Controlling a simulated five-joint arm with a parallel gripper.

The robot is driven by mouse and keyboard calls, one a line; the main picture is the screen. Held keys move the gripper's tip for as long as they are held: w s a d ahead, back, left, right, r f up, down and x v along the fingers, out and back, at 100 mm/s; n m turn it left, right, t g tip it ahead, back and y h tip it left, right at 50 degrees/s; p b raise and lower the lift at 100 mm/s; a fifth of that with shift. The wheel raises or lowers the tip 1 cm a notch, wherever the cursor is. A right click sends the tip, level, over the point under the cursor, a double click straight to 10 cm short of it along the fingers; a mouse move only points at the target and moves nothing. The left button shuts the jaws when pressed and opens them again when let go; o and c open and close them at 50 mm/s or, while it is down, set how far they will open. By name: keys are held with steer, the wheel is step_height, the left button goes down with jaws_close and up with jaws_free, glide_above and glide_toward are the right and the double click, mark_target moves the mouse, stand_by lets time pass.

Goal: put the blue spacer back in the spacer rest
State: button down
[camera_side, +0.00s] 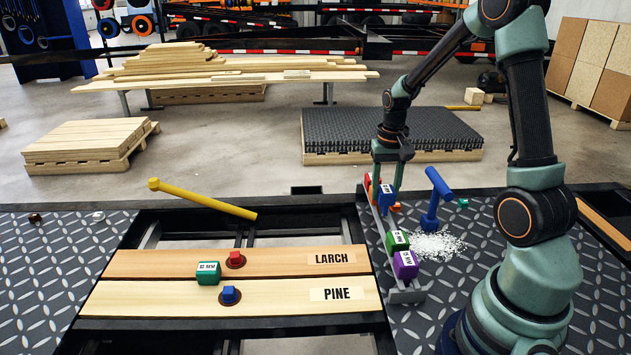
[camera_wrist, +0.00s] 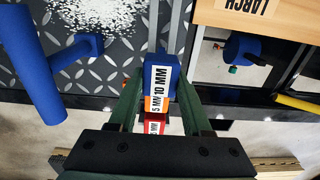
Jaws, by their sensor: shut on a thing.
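The blue spacer (camera_side: 387,197), labelled 10 MM in the wrist view (camera_wrist: 163,77), is between the fingers of my gripper (camera_side: 388,184). My gripper, also in the wrist view (camera_wrist: 158,100), is shut on it. The spacer rest (camera_side: 381,229) is a narrow grey rail on the tread plate. The blue spacer is in line with the rest, at its far part; I cannot tell whether it is seated or just above. Red (camera_wrist: 153,127) and orange spacers are close beside it on the far side. Green (camera_side: 397,241) and purple (camera_side: 405,265) spacers stand at the near end.
A yellow bar (camera_side: 205,200) lies behind the boards.

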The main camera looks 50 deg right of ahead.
mark_target(384, 202)
steer(key=shift+f, duration=1.95)
stand_by(0.6)
steer(key=shift+c, duration=1.3)
jaws_free()
step_height(384, 202, up, 12)
steer(key=shift+r, duration=0.1)
steer(key=s+a+r+n+t, duration=0.2)
steer(key=a+r+n, duration=0.2)
steer(key=a, duration=0.5)
steer(key=s+a+r+n+t, duration=0.3)
steer(key=a+n, duration=0.2)
steer(key=a, duration=0.5)
steer(key=shift+a+r+t, duration=0.3)
steer(key=shift+r, duration=0.1)
